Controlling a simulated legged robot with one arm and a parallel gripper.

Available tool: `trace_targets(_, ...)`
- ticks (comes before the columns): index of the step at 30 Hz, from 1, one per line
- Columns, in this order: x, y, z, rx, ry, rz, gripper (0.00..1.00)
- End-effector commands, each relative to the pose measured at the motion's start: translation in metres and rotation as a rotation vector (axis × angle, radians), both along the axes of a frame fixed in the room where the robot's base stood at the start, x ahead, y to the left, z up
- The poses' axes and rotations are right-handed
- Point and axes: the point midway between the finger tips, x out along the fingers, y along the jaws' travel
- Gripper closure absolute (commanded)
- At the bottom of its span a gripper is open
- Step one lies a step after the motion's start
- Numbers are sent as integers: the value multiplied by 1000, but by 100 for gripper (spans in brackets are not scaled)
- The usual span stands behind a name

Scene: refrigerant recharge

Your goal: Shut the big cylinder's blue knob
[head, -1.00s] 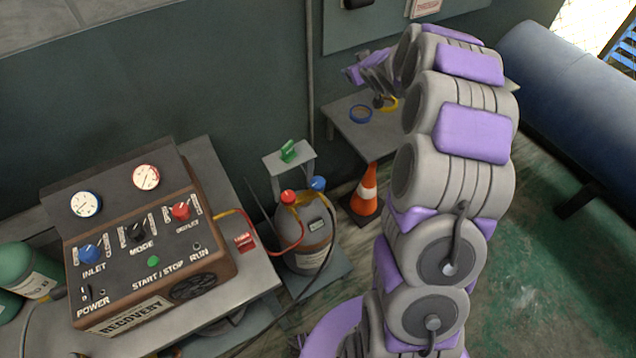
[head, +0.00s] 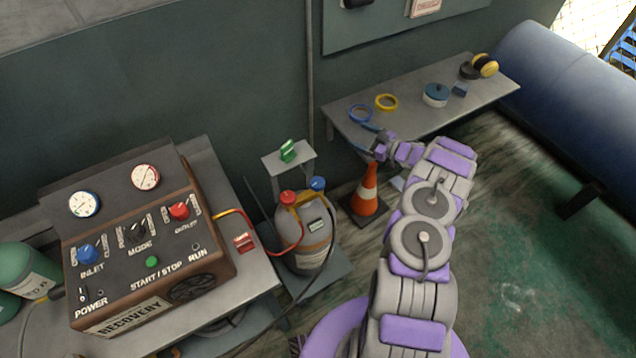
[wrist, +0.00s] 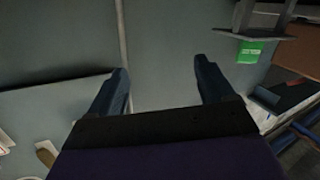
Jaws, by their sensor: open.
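The big grey cylinder (head: 304,240) stands upright on a low platform in the head view. Its blue knob (head: 318,184) is on top at the right, beside a red knob (head: 288,197) at the left. My gripper (head: 366,143) is to the right of and beyond the blue knob, apart from it, above the orange cone. In the wrist view my gripper (wrist: 163,85) shows two dark fingers spread wide with nothing between them, facing the wall. The blue knob is not clearly seen in the wrist view.
A red hose and a dark hose run from the cylinder. The recovery machine (head: 150,250) stands on a bench at the left. A stand with a green item (head: 288,151) rises behind the cylinder. An orange cone (head: 367,190) and a shelf (head: 410,122) with tape rolls are at the right.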

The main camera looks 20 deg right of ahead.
Motion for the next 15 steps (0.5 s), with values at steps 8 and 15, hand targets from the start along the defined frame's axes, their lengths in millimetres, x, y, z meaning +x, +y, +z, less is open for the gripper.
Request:
trace_targets(8, -105, 17, -86, 145, 55, 233, 18)
trace_targets(15, -155, 28, -111, 226, 87, 336, 18)
